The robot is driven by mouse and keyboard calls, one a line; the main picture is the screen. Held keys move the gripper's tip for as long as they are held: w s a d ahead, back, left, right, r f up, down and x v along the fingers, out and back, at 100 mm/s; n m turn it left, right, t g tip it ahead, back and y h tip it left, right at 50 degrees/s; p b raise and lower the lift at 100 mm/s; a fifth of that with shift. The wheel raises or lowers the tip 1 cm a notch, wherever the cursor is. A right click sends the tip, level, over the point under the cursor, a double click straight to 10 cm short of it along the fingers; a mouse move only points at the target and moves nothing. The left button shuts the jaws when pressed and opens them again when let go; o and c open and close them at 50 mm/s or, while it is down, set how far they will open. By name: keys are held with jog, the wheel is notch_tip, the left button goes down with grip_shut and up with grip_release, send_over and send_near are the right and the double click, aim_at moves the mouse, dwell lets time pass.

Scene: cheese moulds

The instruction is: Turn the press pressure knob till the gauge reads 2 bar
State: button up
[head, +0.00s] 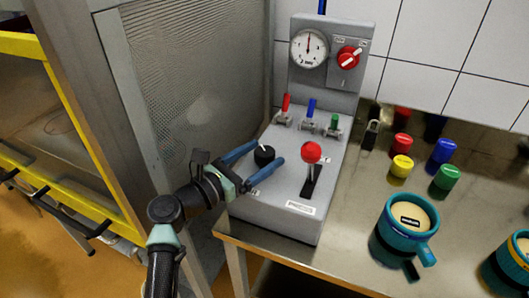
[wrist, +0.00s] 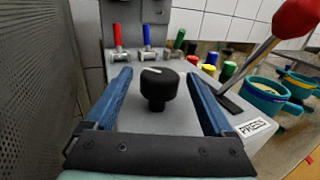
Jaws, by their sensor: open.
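A black round knob (head: 264,155) with a white mark stands on the top of the grey press console (head: 252,205). My gripper (head: 269,152) is open, with one blue finger on each side of the knob. In the wrist view the knob (wrist: 158,88) stands between the open fingers (wrist: 158,75), with a gap on both sides, its white mark toward the upper left. The round white gauge (head: 308,48) is on the upright panel. The gauge face is not in the wrist view.
A red-ball lever (head: 311,153) stands right of the knob. Red, blue and green valve levers (head: 311,108) line the console's back, below a red rotary switch (head: 348,57). Teal moulds (head: 404,224) and coloured cylinders (head: 402,166) stand on the right counter. A mesh panel (head: 195,90) is at left.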

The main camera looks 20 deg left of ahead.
jog(key=v, duration=1.1)
jog(key=shift+s+b, duration=0.25)
jog(key=shift+b, duration=0.1)
jog(key=shift+a, duration=0.1)
